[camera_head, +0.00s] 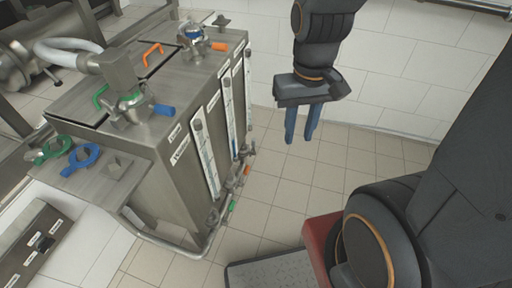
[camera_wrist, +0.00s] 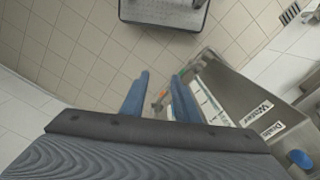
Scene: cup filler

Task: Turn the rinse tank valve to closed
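The steel tank unit (camera_head: 165,165) stands left of centre in the head view, with clear level tubes on its front. Low on that front are small valves, one with an orange handle (camera_head: 246,170) and one with a green handle (camera_head: 231,206). On top are fittings with a blue handle (camera_head: 164,110) and an orange handle (camera_head: 219,46). The labels are too small for me to tell which valve is the rinse tank's. My gripper (camera_head: 299,139) hangs pointing down, right of the tank, apart from it. Its two blue fingers (camera_wrist: 160,78) are apart with nothing held.
A grey platform (camera_head: 275,272) lies on the tiled floor at the front. Green and blue ring-shaped tools (camera_head: 83,157) lie on a steel shelf at left. A white tiled wall (camera_head: 400,60) stands behind. The floor (camera_head: 300,190) below my gripper is clear.

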